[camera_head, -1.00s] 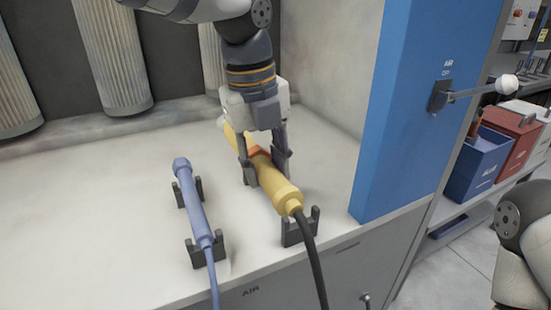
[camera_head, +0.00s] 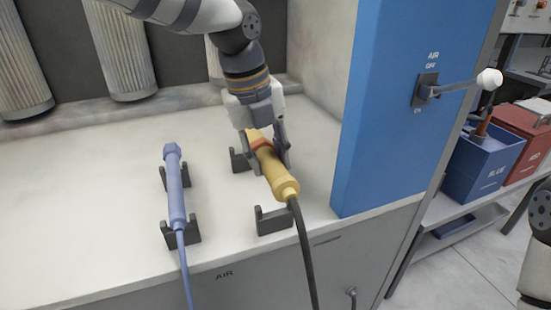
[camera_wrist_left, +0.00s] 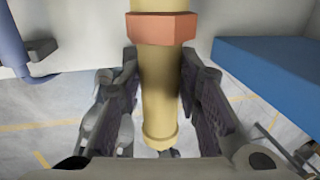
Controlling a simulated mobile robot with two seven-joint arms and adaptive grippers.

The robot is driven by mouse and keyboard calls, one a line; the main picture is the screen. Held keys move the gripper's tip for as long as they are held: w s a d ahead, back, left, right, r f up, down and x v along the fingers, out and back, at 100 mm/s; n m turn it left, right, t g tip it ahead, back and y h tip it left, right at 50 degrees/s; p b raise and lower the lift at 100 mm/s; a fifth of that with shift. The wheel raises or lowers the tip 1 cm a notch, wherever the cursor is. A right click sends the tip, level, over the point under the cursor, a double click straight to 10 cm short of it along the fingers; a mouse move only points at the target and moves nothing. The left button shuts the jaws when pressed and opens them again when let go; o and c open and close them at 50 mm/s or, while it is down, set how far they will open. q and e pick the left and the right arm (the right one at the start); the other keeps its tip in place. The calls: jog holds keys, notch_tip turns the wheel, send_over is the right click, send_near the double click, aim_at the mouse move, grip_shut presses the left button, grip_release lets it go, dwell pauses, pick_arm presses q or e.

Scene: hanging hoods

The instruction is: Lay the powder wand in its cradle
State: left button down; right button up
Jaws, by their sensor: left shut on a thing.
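The powder wand (camera_head: 268,168) is yellow with an orange band, and a black hose runs down from its near end. My left gripper (camera_head: 266,158) is shut on it from above. In the left wrist view the wand (camera_wrist_left: 160,90) lies between the two dark fingers (camera_wrist_left: 160,100). The cradle is a pair of dark forked brackets, a near one (camera_head: 272,221) and a far one (camera_head: 240,161) partly hidden by the wand and gripper. The wand's near end looks above and to the right of the near bracket, apart from it. My right gripper is out of view.
A blue wand (camera_head: 175,190) lies in its own brackets to the left. A blue panel (camera_head: 385,120) with a white-knobbed lever (camera_head: 430,90) stands close on the right. The bench top (camera_head: 90,220) is clear at the left. Blue and red bins are further right.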

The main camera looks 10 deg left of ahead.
aim_at(251, 143)
pick_arm(q)
jog(key=w+a+f, duration=0.1)
jog(key=w, duration=0.1)
jog(key=w+a+f+b, duration=0.1)
jog(key=w, duration=0.1)
jog(key=shift+w+a+f, duration=0.1)
jog(key=shift+a+f, duration=0.2)
jog(key=shift+a, duration=0.05)
jog(key=shift+s+a+b+x, duration=0.1)
jog(key=shift+a+b+x, duration=0.15)
jog(key=shift+x, duration=0.95)
jog(key=shift+s+a+b+x, duration=0.1)
jog(key=shift+s+a+x, duration=0.1)
jog(key=shift+x, duration=1)
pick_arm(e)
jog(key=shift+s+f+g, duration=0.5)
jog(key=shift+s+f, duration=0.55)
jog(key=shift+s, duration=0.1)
pick_arm(q)
jog(key=shift+f, duration=0.1)
jog(key=c, duration=1.1)
grip_release()
jog(key=v, duration=1.2)
